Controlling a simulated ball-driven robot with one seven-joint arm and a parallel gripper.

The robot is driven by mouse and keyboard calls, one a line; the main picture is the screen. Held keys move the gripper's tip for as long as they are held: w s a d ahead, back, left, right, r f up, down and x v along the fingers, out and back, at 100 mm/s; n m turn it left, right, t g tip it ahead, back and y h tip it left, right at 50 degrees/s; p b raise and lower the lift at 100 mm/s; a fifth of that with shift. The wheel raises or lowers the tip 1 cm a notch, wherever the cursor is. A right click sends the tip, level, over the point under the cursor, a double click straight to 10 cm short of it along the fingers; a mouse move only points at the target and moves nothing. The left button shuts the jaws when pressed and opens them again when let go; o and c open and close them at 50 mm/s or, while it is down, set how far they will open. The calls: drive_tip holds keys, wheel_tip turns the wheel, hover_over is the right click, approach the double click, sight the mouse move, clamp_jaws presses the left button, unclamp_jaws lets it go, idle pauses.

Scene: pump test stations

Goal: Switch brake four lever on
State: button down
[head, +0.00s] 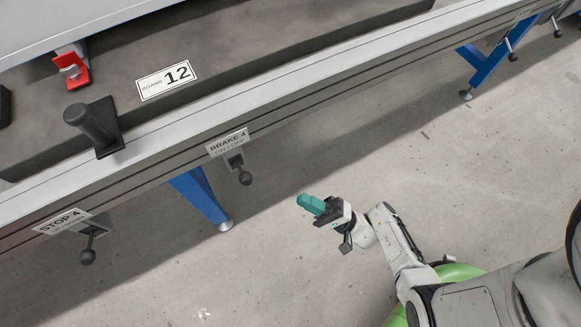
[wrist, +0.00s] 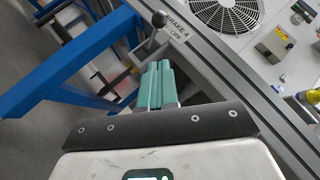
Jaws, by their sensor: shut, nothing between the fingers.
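The brake 4 lever (head: 244,177) is a short stem with a dark ball knob, hanging from the bench rail under a plate lettered "BRAKE 4 ON/OFF" (head: 227,143). In the wrist view its knob (wrist: 159,19) shows at top centre, beside the brake 4 plate (wrist: 188,27). My gripper (head: 305,201) has teal fingers and is to the right of and below the lever in the head view, apart from it. In the wrist view the fingers (wrist: 157,68) are together and empty, pointing towards the knob with a gap between.
A similar stop 4 lever (head: 88,256) hangs further left on the rail (head: 330,78). A blue bench leg (head: 203,200) stands below the rail near the brake 4 lever. A black handle (head: 95,125) stands on the bench. The floor around my gripper is clear.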

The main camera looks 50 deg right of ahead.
drive_tip(key=shift+s+d+f, duration=0.15)
drive_tip(key=shift+s+d, duration=0.05)
drive_tip(key=shift+s, duration=0.4)
drive_tip(key=shift+s+d+f, duration=0.15)
drive_tip(key=shift+s+d, duration=0.05)
drive_tip(key=shift+s, duration=0.35)
